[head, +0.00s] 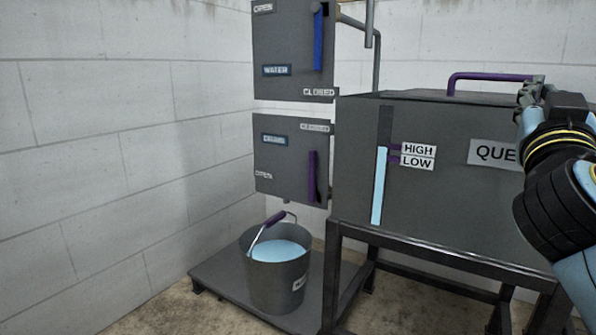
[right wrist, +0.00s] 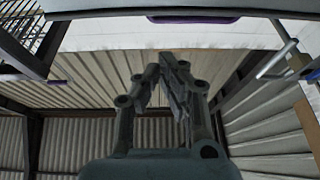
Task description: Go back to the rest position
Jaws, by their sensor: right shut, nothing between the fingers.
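My right gripper (head: 530,92) is raised at the right of the head view, in front of the upper right part of the grey tank. In the right wrist view its fingers (right wrist: 170,62) are shut with nothing between them. They point up towards the roof and touch nothing that I can see. My left gripper is not in view.
The grey tank (head: 450,190) has a purple handle (head: 490,77) and a light blue level strip (head: 379,185). Left of it are a panel with a blue lever (head: 318,40) and one with a purple lever (head: 311,176). A bucket (head: 262,285) of water stands on a low platform (head: 215,275).

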